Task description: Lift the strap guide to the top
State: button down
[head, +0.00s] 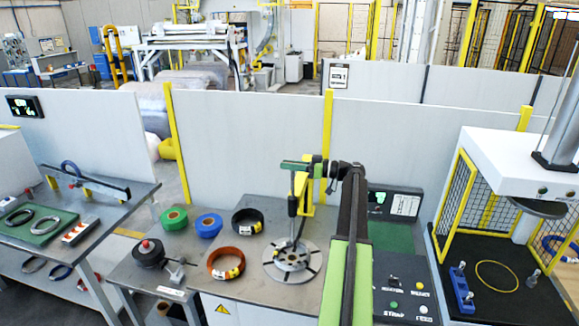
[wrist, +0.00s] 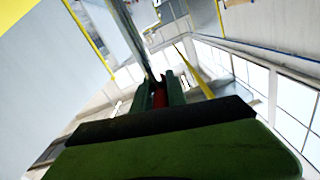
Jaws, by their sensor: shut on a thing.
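My gripper (head: 291,165) is at the top of a slim upright post (head: 292,186) that stands at the round slotted turntable (head: 290,262). In the wrist view my gripper (wrist: 158,92) has its two green jaws shut on a small red part (wrist: 159,99), which I take to be the strap guide's grip. A grey bar (wrist: 131,35) runs up and away just beyond the jaws. Most of the strap guide is hidden by the jaws, and the red part cannot be made out in the head view.
An orange coil (head: 226,263), a black coil (head: 247,221), a blue roll (head: 208,225) and a green roll (head: 174,219) lie left of the turntable. A control panel (head: 405,290) is at right. A pale partition (head: 250,135) stands behind.

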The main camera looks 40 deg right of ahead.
notch_tip(320, 180, up, 11)
jog(key=p, duration=0.8)
jog(key=shift+p, duration=0.3)
jog(key=c, duration=1.4)
grip_release()
jog(key=shift+o, duration=0.2)
jog(key=shift+f, duration=0.1)
jog(key=v, duration=1.7)
jog(key=shift+s, duration=0.2)
jog(key=shift+d, duration=0.1)
